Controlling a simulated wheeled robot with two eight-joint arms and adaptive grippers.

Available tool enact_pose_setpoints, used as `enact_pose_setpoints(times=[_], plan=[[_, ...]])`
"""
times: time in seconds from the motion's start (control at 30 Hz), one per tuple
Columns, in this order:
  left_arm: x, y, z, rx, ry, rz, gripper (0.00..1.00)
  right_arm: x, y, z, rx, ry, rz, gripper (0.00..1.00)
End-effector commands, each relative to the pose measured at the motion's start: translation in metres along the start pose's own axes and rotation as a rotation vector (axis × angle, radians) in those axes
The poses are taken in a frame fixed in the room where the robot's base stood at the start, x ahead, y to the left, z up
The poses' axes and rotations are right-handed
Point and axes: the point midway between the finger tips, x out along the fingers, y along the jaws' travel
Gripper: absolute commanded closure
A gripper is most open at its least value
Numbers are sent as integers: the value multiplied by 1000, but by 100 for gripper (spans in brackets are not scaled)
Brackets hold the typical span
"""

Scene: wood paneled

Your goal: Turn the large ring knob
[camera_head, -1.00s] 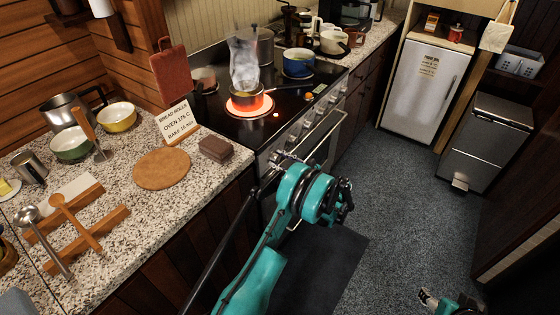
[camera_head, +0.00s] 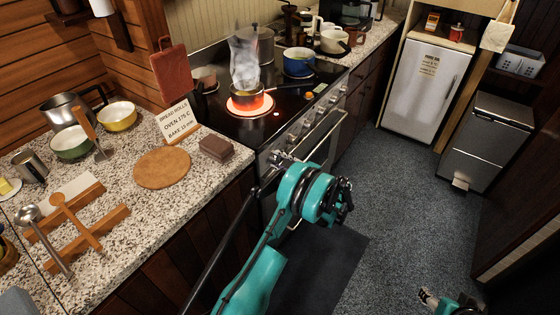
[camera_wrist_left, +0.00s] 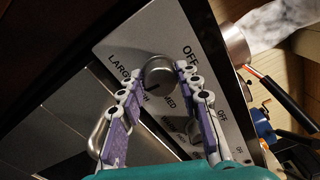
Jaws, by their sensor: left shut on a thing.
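The large ring knob (camera_wrist_left: 159,76) is a round metal knob on the stove's front panel, printed with LARGE, OFF and MED around it. My left gripper (camera_wrist_left: 161,71) is shut on it, with one purple-grey finger on each side of the knob. In the head view my left gripper (camera_head: 279,160) is at the near end of the stove front, and the knob is hidden there. My right gripper (camera_head: 428,297) shows only in part at the bottom edge, away from the stove; its fingers cannot be made out clearly.
A pot (camera_head: 250,100) sits on a glowing burner with steam above it. A blue pot (camera_head: 298,62) stands behind. An oven handle (camera_head: 322,137) runs along the stove front. The counter (camera_head: 215,185) at left holds a sign, a round board and bowls.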

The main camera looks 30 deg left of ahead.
Motion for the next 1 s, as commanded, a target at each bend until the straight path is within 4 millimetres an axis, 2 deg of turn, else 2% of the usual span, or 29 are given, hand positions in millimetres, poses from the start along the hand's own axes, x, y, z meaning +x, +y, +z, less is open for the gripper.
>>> enact_pose_setpoints(times=[0.3, 0.8, 0.83, 0.9, 1.0], plan=[[0, 1, 0, -102, 0, 1, 95, 0, 0, 0, 0, 0, 0, 45], [0, 1, 0, -119, -1, 2, 95, 0, 0, 0, 0, 0, 0, 45], [0, 1, 0, -119, -1, 2, 58, 0, 0, 0, 0, 0, 0, 45], [0, 1, 0, -118, -1, 1, 45, 0, 0, 0, 0, 0, 0, 45], [0, 1, 0, -118, -1, 1, 45, 0, 0, 0, 0, 0, 0, 45]])
